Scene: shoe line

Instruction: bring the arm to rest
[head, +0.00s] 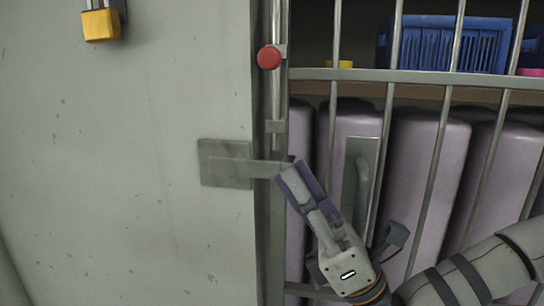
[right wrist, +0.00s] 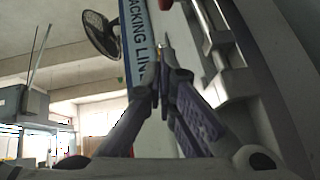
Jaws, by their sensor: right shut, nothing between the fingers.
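My right gripper (head: 293,174) is in the middle of the head view, its arm coming in from the lower right. Its fingers are shut with nothing between them and point up and to the left. The fingertips are at the end of a flat metal latch bar (head: 262,168) in the picture; whether they touch it I cannot tell. The right wrist view also shows the shut fingers (right wrist: 165,78) meeting at their tips. My left gripper is not in view.
A barred gate (head: 440,78) stands right of a grey wall (head: 120,150), with a metal plate (head: 222,163) and a yellow padlock (head: 101,24). A red knob (head: 269,57) sits above. A blue crate (head: 450,45) lies behind the bars.

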